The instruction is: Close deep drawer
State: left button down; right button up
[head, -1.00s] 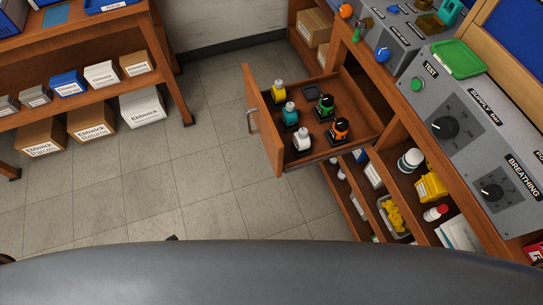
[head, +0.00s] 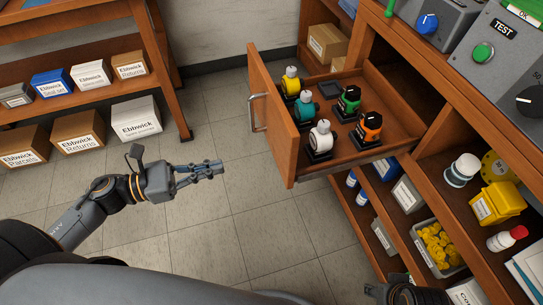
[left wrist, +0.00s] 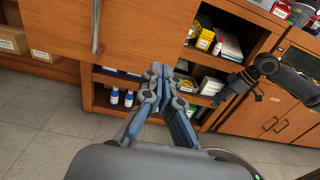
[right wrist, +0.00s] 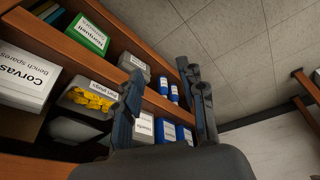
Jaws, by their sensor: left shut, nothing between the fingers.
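The deep wooden drawer (head: 350,152) stands pulled out from the bench in the head view. Its front panel (head: 275,115) carries a metal bar handle (head: 256,112). Several regulators with yellow, teal, white, green and orange bodies stand inside. My left gripper (head: 220,169) is shut and empty, left of the handle and apart from it. In the left wrist view its fingertips (left wrist: 160,70) are together, and the handle (left wrist: 96,28) shows at upper left. My right gripper (right wrist: 168,82) is open and empty in the right wrist view, in front of the lower shelves.
Open shelves below and right of the drawer hold a bin of yellow parts (head: 437,246), a yellow case (head: 497,203) and bottles. A shelf unit with boxes (head: 135,120) stands at the left. The tiled floor (head: 240,225) between is clear.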

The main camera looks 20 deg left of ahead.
aim_at(281, 151)
pick_arm(q)
jog(key=x, duration=1.1)
jog(key=shift+w+r, duration=0.1)
jog(key=shift+w, duration=0.05)
jog(key=shift+w+d+p, duration=0.3)
jog(key=shift+w+d, duration=0.05)
jog(key=shift+d, duration=0.3)
pick_arm(e)
jog(key=shift+x, duration=1.1)
jog(key=shift+s, duration=0.15)
pick_arm(q)
jog(key=shift+w+d, duration=0.1)
